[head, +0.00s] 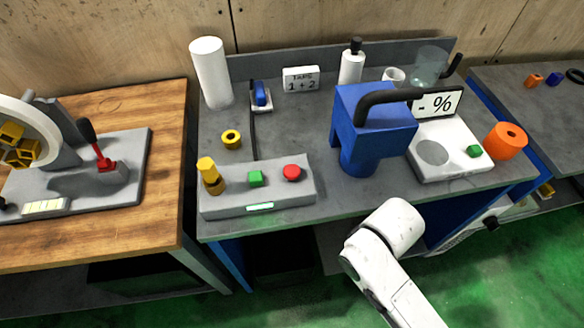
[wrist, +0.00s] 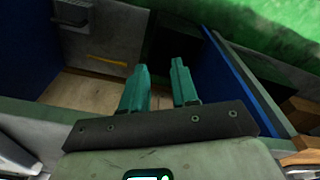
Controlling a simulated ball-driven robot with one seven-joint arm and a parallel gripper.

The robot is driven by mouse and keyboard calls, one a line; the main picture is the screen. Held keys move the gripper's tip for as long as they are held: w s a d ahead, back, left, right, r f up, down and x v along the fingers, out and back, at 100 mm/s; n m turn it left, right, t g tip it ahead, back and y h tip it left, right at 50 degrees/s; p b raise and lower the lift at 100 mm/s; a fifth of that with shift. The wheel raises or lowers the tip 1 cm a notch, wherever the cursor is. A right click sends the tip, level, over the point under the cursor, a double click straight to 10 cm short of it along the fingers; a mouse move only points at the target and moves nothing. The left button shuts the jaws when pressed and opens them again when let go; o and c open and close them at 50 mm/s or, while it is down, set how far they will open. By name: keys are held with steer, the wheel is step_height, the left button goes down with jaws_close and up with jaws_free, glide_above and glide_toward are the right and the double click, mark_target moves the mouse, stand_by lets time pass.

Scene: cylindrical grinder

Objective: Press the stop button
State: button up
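The stop button is most likely the red round button (head: 292,172) on the right part of a grey control box (head: 285,196) at the table's front edge. My white arm reaches up from the lower right in the head view, in front of the table. My gripper (wrist: 160,88) shows in the wrist view with two teal fingers spread apart and nothing between them. The wrist view shows no button.
A blue machine (head: 365,135) with a black handle and a grey-white base (head: 445,165) with a green button stand right of the control box. An orange roll (head: 506,141) is at the right edge. A wooden bench (head: 90,225) with a tool adjoins on the left.

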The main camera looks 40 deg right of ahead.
jaws_close()
stand_by(1.2)
